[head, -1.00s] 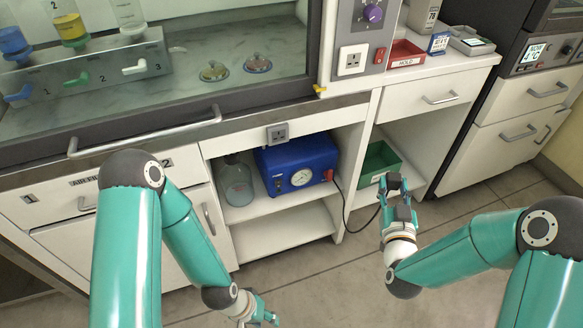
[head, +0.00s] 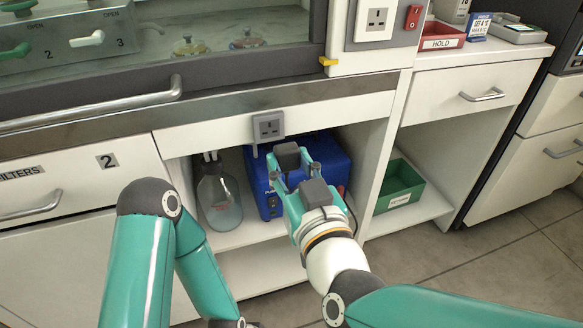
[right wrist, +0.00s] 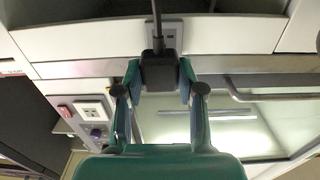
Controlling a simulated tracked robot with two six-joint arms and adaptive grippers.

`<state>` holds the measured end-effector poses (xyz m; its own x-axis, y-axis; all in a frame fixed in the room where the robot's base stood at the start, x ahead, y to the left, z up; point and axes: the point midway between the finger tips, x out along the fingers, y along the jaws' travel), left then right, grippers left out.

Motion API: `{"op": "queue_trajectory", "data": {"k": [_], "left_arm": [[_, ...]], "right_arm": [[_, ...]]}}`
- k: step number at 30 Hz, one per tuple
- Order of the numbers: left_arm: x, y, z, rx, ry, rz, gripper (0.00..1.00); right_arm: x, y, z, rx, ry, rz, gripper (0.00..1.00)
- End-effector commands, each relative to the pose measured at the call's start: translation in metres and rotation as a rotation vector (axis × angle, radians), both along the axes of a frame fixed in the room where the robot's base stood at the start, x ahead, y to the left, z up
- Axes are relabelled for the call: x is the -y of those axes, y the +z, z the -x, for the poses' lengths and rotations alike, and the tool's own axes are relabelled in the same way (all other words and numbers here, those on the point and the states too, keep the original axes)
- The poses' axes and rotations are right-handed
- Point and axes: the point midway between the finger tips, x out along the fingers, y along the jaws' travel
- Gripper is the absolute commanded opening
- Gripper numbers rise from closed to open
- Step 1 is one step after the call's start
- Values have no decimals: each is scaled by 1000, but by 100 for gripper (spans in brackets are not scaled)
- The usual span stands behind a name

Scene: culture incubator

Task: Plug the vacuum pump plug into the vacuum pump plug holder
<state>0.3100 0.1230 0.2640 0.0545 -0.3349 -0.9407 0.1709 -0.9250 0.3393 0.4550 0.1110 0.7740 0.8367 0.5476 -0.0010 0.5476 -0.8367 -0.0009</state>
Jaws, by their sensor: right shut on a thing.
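My right gripper (head: 292,163) is shut on the black vacuum pump plug (right wrist: 158,72), whose cord runs up in the right wrist view. In the head view the plug (head: 287,155) sits between the fingertips, in front of the blue pump (head: 333,157). A grey socket (head: 267,126), which looks like the plug holder, is on the white rail above the pump. It also shows in the right wrist view (right wrist: 174,33), behind the plug and partly hidden. In the head view the plug is just below and right of this socket.
A glass flask (head: 219,202) stands left of the pump on the shelf. A green bin (head: 400,187) is in the bay to the right. A white wall socket (head: 376,20) and red switch (head: 413,17) are above. A metal handle (head: 95,107) juts out at left.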

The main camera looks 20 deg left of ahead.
Motion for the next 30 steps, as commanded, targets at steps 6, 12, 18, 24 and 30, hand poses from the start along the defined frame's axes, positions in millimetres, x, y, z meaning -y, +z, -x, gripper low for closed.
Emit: {"op": "queue_trajectory", "data": {"k": [6,12,18,24,30], "left_arm": [[0,1,0,0,0,0,40],[0,2,0,0,0,0,40],[0,4,0,0,0,0,40],[0,8,0,0,0,0,40],[0,11,0,0,0,0,40]], "right_arm": [[-6,0,1,0,13,0,0],[-11,0,-6,0,14,0,0],[-21,0,-20,0,15,1,0],[-30,0,-34,-1,15,0,0],[-37,0,-44,-1,16,-1,0]]}}
